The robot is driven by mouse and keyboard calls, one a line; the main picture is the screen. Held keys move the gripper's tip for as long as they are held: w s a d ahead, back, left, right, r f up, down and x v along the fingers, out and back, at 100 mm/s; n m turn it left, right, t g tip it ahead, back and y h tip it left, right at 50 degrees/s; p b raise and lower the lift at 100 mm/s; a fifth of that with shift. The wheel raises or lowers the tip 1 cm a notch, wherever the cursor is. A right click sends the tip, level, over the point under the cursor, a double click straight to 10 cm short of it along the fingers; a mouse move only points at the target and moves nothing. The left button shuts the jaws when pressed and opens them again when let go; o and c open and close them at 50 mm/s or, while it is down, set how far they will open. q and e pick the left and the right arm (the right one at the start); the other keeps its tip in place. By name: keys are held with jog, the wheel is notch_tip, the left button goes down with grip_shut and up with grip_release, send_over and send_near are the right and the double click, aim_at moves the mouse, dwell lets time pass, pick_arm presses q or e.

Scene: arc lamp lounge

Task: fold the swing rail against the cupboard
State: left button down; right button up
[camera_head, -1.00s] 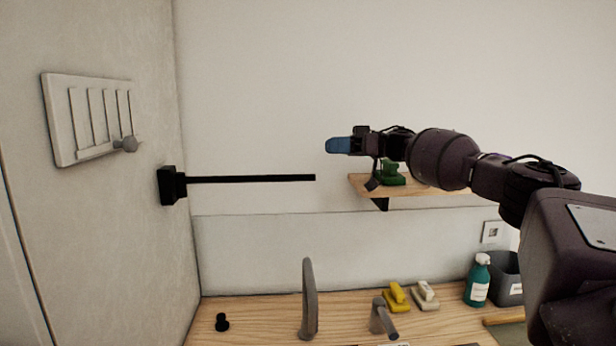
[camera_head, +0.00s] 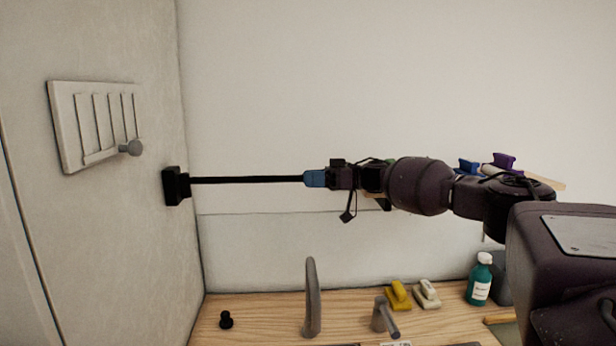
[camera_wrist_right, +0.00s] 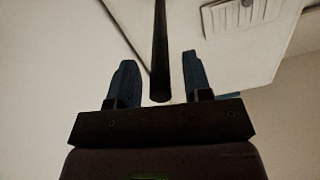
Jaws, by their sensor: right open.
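The swing rail (camera_head: 245,180) is a thin black bar. It sticks out to the right from a black bracket (camera_head: 175,186) on the pale cupboard side (camera_head: 100,230). My right gripper (camera_head: 314,179) is at the rail's free end in the head view, its blue fingertips overlapping the tip. In the right wrist view the rail (camera_wrist_right: 160,50) runs between the two open fingers (camera_wrist_right: 158,80), apart from both, with its end near the palm. My left gripper is not in view.
A slotted panel with a knob (camera_head: 95,122) is on the cupboard above the bracket. Below are a counter (camera_head: 260,310) with a grey tap (camera_head: 311,300), a small black knob (camera_head: 226,320), yellow (camera_head: 398,295) and white (camera_head: 427,293) clips and a teal bottle (camera_head: 479,280). A shelf is partly behind my arm.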

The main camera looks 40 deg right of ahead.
jog(key=shift+w+a, duration=0.25)
jog(key=shift+a, duration=0.2)
grip_shut()
jog(key=shift+s, duration=0.1)
